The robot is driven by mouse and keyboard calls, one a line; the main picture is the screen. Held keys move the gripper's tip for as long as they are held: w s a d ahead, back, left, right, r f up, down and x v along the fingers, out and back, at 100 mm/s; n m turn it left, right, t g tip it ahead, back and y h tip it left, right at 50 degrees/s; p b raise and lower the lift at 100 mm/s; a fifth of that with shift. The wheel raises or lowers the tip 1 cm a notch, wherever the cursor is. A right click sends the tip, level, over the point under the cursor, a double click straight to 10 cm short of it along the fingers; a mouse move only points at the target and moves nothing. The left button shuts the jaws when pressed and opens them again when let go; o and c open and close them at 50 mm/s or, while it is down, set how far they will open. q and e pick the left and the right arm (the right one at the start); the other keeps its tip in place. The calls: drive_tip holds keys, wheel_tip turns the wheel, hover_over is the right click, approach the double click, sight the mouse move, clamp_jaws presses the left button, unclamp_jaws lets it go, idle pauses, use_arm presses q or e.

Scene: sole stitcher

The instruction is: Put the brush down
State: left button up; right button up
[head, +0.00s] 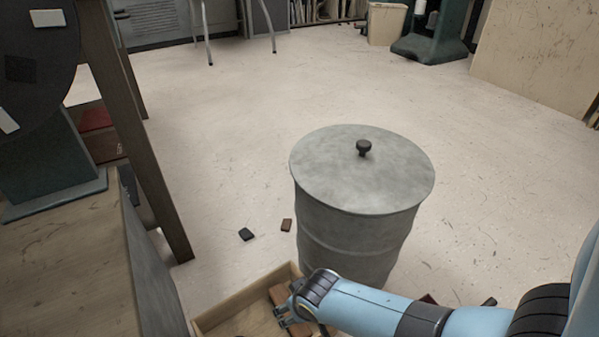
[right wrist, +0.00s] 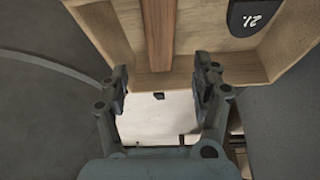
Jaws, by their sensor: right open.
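My right gripper (head: 284,314) is at the wooden box (head: 231,305) at the bottom of the head view. In the right wrist view the same gripper (right wrist: 163,82) is open, its fingers wide apart with nothing between their tips. A reddish-brown wooden piece (right wrist: 158,35) lies in the box just beyond the fingertips, apart from them; it may be the brush, but no bristles show. In the head view a brown piece (head: 278,293) shows in the box beside the gripper, partly hidden by it. My left gripper is in neither view.
A grey metal drum (head: 345,240) with a knobbed lid stands just behind the box. A dark block (head: 246,234) and a brown block (head: 287,225) lie on the floor. A wooden bench (head: 75,265) is at left. A black tag (right wrist: 255,14) shows in the box. The floor behind is open.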

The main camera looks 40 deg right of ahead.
drive_tip(key=shift+s+r, duration=0.1)
drive_tip(key=shift+r, duration=0.2)
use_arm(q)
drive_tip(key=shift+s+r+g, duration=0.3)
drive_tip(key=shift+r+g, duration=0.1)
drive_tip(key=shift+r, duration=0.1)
use_arm(e)
drive_tip(key=s+r+n, duration=0.1)
drive_tip(key=s+r, duration=0.3)
drive_tip(key=r, duration=0.4)
drive_tip(key=s+r+n+t, duration=0.1)
drive_tip(key=s+r, duration=0.2)
drive_tip(key=r, duration=0.6)
drive_tip(key=s+r+n+y, duration=0.1)
drive_tip(key=s+r, duration=0.3)
drive_tip(key=r, duration=0.4)
drive_tip(key=shift+s+r+n+t, duration=0.25)
drive_tip(key=shift+s+n+t, duration=0.05)
drive_tip(key=shift+s, duration=0.05)
use_arm(q)
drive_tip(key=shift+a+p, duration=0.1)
drive_tip(key=shift+p, duration=0.25)
use_arm(e)
drive_tip(key=shift+a, duration=0.1)
